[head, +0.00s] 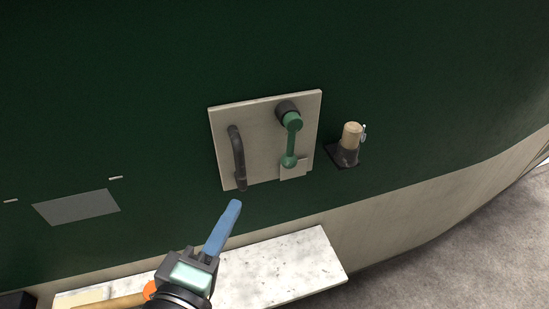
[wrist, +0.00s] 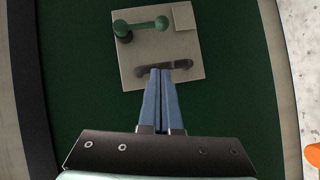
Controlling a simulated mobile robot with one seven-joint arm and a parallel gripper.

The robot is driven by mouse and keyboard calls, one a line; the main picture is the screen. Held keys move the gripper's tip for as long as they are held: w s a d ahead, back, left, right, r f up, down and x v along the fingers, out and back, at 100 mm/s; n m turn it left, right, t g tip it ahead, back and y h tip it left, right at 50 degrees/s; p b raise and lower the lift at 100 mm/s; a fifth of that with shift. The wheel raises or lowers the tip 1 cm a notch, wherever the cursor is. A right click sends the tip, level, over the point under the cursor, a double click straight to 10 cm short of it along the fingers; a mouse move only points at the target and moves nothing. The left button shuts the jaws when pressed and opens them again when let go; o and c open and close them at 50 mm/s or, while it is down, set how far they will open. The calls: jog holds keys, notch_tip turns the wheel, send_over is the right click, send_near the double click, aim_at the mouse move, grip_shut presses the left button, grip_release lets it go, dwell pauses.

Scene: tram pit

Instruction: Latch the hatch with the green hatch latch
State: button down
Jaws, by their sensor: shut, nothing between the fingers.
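The hatch (head: 262,130) is a pale square panel on the dark green wall. It lies flat against the wall as far as I can tell. A dark bar handle (head: 237,157) is on its left side. The green hatch latch (head: 292,139) is on its right, with its arm hanging down from a dark pivot to a round knob near a small pale plate (head: 294,168). The latch also shows in the wrist view (wrist: 140,27), above the handle (wrist: 164,69). My gripper (head: 236,204) is shut and empty, below the hatch in the head view; its blue fingertips (wrist: 161,72) point toward the handle.
A wooden peg (head: 351,135) in a dark bracket sticks out right of the hatch. A speckled pale shelf (head: 280,268) lies below, under my gripper. A grey plate (head: 77,207) is on the wall at left. An orange thing (wrist: 312,154) shows at the wrist view's right edge.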

jog(key=p, duration=0.3)
send_near(284, 163)
jog(key=w+a, duration=0.3)
jog(key=w, duration=0.2)
jog(key=d, duration=0.1)
jog(key=w+d, duration=0.1)
jog(key=w+d+f+p, duration=0.1)
jog(key=shift+d, duration=0.3)
jog(key=shift+w+d+f+n+t+b, duration=0.15)
jog(key=shift+d+n+t+b, duration=0.2)
jog(key=shift+d, duration=0.25)
jog(key=shift+d, duration=0.1)
